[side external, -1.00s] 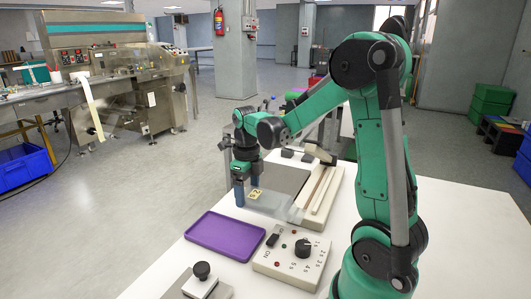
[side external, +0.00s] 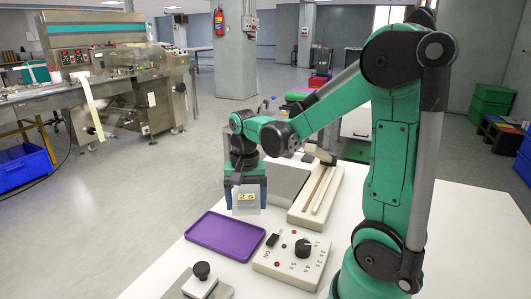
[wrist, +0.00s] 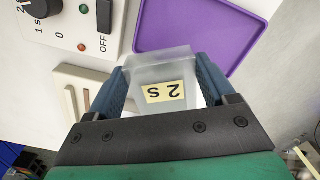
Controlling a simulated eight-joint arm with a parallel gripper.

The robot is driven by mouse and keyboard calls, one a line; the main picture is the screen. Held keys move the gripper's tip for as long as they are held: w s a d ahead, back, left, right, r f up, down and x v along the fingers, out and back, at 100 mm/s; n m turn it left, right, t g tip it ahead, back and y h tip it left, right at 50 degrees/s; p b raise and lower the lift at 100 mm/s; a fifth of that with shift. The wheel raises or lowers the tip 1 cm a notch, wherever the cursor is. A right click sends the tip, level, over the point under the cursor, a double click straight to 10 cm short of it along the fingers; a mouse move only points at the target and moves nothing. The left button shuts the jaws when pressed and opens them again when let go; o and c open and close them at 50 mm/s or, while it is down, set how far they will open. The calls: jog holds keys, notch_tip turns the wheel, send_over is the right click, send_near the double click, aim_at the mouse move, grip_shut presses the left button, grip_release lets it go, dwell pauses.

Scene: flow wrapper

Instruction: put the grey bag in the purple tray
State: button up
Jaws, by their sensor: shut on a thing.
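The grey bag (side external: 246,207) is a translucent pouch with a tan "2 S" label. My gripper (side external: 246,194) is shut on it, one blue finger at each side, and it hangs upright above the table. The bag (wrist: 160,66) also shows between the fingers of my gripper (wrist: 163,82) in the wrist view. The purple tray (side external: 225,235) lies flat on the white table, in front of and slightly left of the bag in the side view. It looks empty. In the wrist view the tray (wrist: 205,25) is just beyond the bag.
A control box (side external: 292,262) with a black knob stands right of the tray. A cream bar device (side external: 316,203) and a grey plate (side external: 287,184) are behind it. A black-knobbed metal block (side external: 203,280) is at the front edge.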

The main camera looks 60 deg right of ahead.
aim_at(249, 244)
jog(key=n, duration=0.3)
jog(key=a+n, duration=0.1)
jog(key=n, duration=0.1)
jog(key=shift+s, duration=0.25)
jog(key=shift+s+a+f+n, duration=0.15)
jog(key=shift+f+n, duration=0.5)
jog(key=shift+n, duration=0.6)
jog(key=shift+s+a+f+n, duration=0.15)
jog(key=shift+f+n, duration=0.55)
jog(key=shift+n, duration=0.5)
jog(key=shift+s+a+f+n, duration=0.15)
jog(key=shift+f+n, duration=0.5)
jog(key=shift+n, duration=0.6)
jog(key=shift+w, duration=0.1)
jog(key=shift+f, duration=1.25)
jog(key=shift+f, duration=0.15)
jog(key=o, duration=1.2)
